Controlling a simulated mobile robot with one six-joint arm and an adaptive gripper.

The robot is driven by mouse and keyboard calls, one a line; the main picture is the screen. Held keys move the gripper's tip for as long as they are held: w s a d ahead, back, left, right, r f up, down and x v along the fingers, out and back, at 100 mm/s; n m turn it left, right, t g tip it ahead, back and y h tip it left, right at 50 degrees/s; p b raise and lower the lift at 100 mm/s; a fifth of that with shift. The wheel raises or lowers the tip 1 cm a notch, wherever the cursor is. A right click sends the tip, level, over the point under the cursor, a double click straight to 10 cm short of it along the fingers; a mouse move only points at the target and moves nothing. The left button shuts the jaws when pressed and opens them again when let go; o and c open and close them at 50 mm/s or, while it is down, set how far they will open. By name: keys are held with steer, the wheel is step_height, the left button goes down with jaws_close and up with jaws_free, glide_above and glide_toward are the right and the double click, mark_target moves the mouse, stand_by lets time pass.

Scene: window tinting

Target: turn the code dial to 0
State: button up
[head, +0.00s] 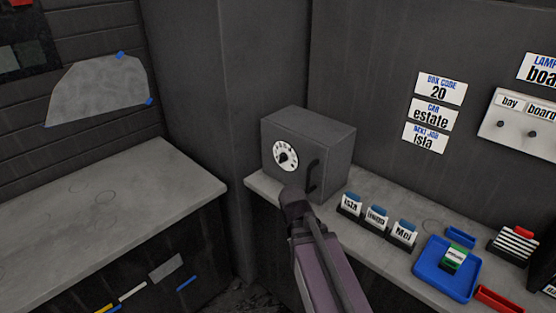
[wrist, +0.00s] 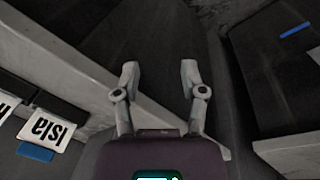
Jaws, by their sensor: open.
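The code dial (head: 286,156) is a white round face with a dark knob at its centre, on the front of a grey metal box (head: 323,136). The box stands on the corner end of the right counter and has a dark handle (head: 313,174) on the same face. The dial's markings are too small to read. In the wrist view my gripper (wrist: 160,75) is open and empty, its two fingers apart over the counter edge and the dark gap beyond. In the head view my arm reaches up below the box, with the fingers hidden. The dial is not in the wrist view.
Wall cards include a box code card (head: 441,88) reading 20. Name holders, one reading Isla (head: 350,204), stand right of the box, one also close to my gripper in the wrist view (wrist: 48,128). A blue tray (head: 421,277) lies further right. The left counter (head: 100,215) is mostly bare.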

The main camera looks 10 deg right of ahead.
steer(key=w+m+t+h+b, duration=0.2)
steer(key=w+m+h, duration=0.1)
steer(key=w+h, duration=0.3)
steer(key=m+t+h+b, duration=0.4)
steer(key=m+t+h, duration=0.3)
steer(key=t, duration=0.1)
glide_toward(279, 158)
steer(key=v, duration=0.3)
steer(key=shift+s+a, duration=0.15)
steer(key=shift+s, duration=0.15)
steer(key=shift+w, duration=0.1)
steer(key=shift+x, duration=6.9)
steer(key=shift+a, duration=0.1)
jaws_close()
